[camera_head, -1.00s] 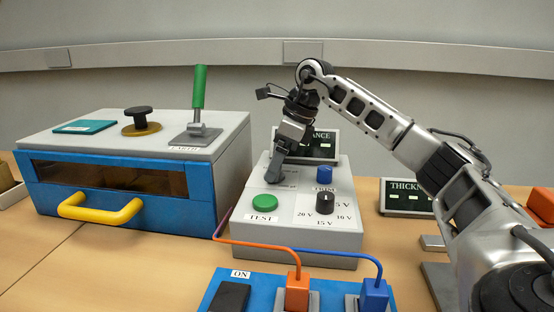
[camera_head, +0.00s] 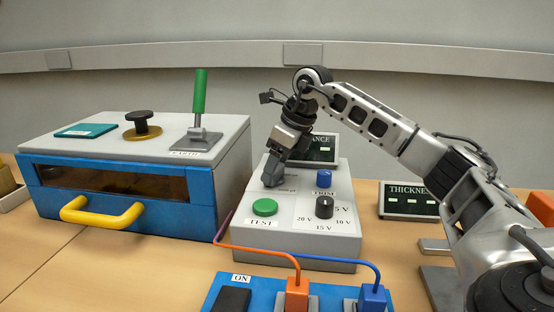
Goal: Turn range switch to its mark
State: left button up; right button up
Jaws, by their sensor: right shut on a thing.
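My right gripper (camera_head: 272,181) points down onto the back left of the grey control box (camera_head: 310,250). It is shut on a small knob there, which I take to be the range switch; the fingers hide the knob and its pointer. Small printed marks lie just right of the fingers, too small to read. My left gripper is not in view.
A green TEST button (camera_head: 265,207) and a blue TRIM knob (camera_head: 324,178) are close to my gripper. A display (camera_head: 318,148) stands behind. A blue cabinet (camera_head: 120,200) with a green lever (camera_head: 200,92) is at left. Orange (camera_head: 297,293) and blue plugs (camera_head: 372,297) are in front.

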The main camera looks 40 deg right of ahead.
jog(key=m+h+p, duration=0.1)
jog(key=m, duration=0.2)
jog(key=m+h, duration=0.1)
jog(key=m, duration=0.1)
jog(key=shift+a+m+t+p, duration=0.15)
jog(key=shift+m+t+p, duration=0.15)
jog(key=shift+m+p, duration=0.1)
dwell(0.3)
jog(key=o, duration=1)
jog(key=v, duration=0.8)
jog(key=p+v, duration=0.1)
jog(key=v, duration=0.7)
jog(key=shift+w+a, duration=0.1)
jog(key=shift+a, duration=0.1)
